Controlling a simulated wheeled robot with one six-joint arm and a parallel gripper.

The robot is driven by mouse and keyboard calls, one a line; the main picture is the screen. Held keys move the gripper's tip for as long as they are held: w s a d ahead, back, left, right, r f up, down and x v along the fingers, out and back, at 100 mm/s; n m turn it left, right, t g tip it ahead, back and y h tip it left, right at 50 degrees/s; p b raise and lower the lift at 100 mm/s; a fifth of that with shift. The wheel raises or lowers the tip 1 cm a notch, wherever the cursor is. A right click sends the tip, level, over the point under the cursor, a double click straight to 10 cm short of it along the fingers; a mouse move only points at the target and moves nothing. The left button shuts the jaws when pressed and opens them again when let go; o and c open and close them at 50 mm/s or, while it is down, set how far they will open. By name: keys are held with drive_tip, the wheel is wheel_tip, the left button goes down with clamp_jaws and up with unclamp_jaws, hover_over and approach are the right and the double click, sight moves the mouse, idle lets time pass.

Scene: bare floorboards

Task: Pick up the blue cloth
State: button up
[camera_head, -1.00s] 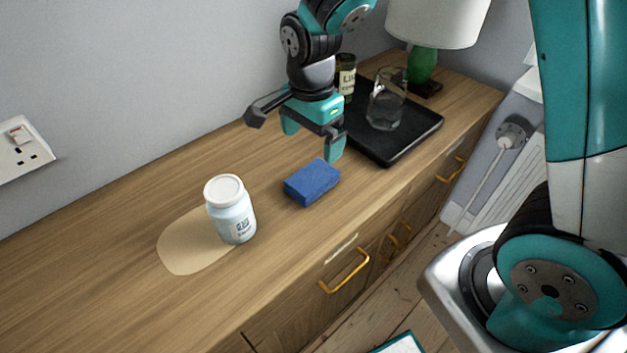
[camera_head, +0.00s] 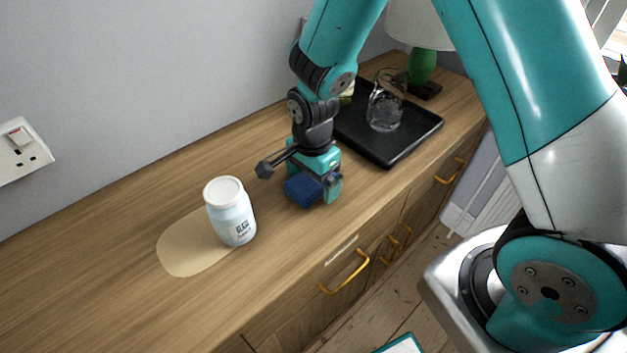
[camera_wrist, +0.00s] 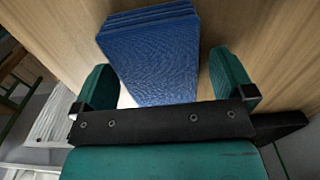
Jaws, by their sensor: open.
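The blue cloth (camera_head: 303,191) is a thick folded block lying on the wooden cabinet top, right of the white jar. My gripper (camera_head: 318,190) is low over it, with its teal fingers around the cloth's right part. In the wrist view the ribbed blue cloth (camera_wrist: 152,57) lies between and beyond the two teal fingers of my gripper (camera_wrist: 168,82). A gap shows on each side, so the fingers are open and apart from the cloth. Part of the cloth is hidden by my gripper in the head view.
A white-lidded jar (camera_head: 231,212) stands left of the cloth, beside a beige spill (camera_head: 188,247). A black tray (camera_head: 393,152) with a clear glass (camera_head: 385,108) is behind to the right. A green lamp (camera_head: 421,66) stands farther back.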

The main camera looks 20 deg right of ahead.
drive_tip(key=c, duration=1)
drive_tip(key=shift+r, duration=0.1)
wheel_tip(320, 180, up, 20)
drive_tip(key=p, duration=0.1)
drive_tip(key=shift+o, duration=0.4)
